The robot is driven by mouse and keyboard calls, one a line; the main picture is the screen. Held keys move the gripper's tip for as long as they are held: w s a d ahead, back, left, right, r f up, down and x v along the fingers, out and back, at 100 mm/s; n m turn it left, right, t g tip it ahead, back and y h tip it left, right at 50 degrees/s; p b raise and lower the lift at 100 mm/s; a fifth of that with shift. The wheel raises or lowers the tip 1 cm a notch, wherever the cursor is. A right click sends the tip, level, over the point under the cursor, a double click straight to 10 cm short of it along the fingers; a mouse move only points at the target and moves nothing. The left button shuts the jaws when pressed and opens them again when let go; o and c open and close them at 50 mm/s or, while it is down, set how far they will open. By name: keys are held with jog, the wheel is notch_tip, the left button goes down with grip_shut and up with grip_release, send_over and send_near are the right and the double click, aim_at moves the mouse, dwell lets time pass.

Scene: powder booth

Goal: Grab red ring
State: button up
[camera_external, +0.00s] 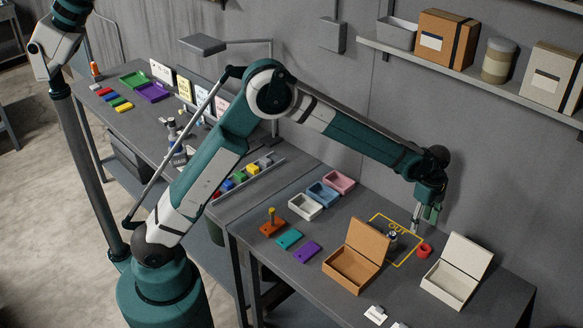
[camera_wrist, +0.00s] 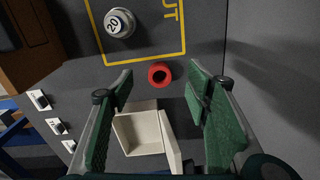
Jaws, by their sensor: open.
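The red ring (camera_external: 424,250) lies on the grey table, just right of the yellow "OUT" outline, between that outline and the white open box. In the wrist view the red ring (camera_wrist: 159,73) shows whole, with its dark hole facing up, beyond the fingertips. My gripper (camera_external: 425,224) hangs above the table near the ring, apart from it. In the wrist view my gripper (camera_wrist: 160,85) has its two green-padded fingers spread wide, with nothing held between them.
A silver weight marked 20 (camera_wrist: 119,23) stands inside the yellow outline (camera_external: 408,261). An open white box (camera_external: 446,284) and an open wooden box (camera_external: 349,272) stand close by, lids raised. The wall (camera_external: 480,170) rises behind. Small trays (camera_external: 306,206) lie further left.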

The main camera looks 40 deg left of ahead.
jog(key=m, duration=0.1)
send_near(425, 248)
jog(key=shift+s+d+f, duration=0.15)
jog(key=shift+s+f, duration=0.05)
jog(key=shift+s, duration=0.3)
jog(key=shift+f, duration=1.3)
jog(key=shift+f, duration=0.15)
jog(key=shift+s+d+f+p, duration=0.1)
jog(key=shift+f+p, duration=0.2)
jog(key=shift+f, duration=0.9)
jog(key=shift+s+d+f+p, duration=0.1)
jog(key=shift+f+p, duration=0.15)
jog(key=shift+f, duration=1)
jog(key=shift+c, duration=0.5)
jog(key=c, duration=0.9)
